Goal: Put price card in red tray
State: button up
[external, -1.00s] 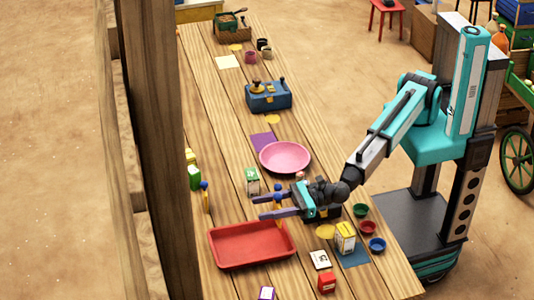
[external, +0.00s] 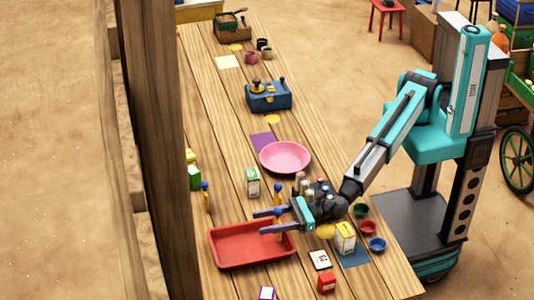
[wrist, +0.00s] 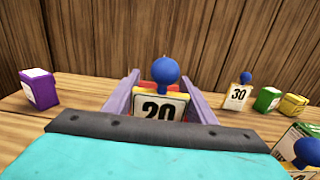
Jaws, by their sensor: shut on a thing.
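The price card (wrist: 160,104), marked 20 with a blue ball on top, stands between my fingers in the wrist view. It also shows in the external view (external: 278,222), upright in the grip. My gripper (external: 268,221) is shut on it, over the back right part of the red tray (external: 232,262). The card's lower part is hidden in the wrist view, and its height over the tray is hard to tell. A second card (wrist: 237,96), marked 30, stands on the table beyond the tray (external: 206,200).
A pink bowl (external: 285,157) and a green-and-white box (external: 252,182) stand behind the gripper. Several small items (external: 302,184) stand close by my wrist. A yellow-and-white box (external: 345,237) and small bowls are at the right.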

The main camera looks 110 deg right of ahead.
jog(key=shift+f, duration=1.85)
jog(key=shift+f, duration=0.1)
jog(key=o, duration=1)
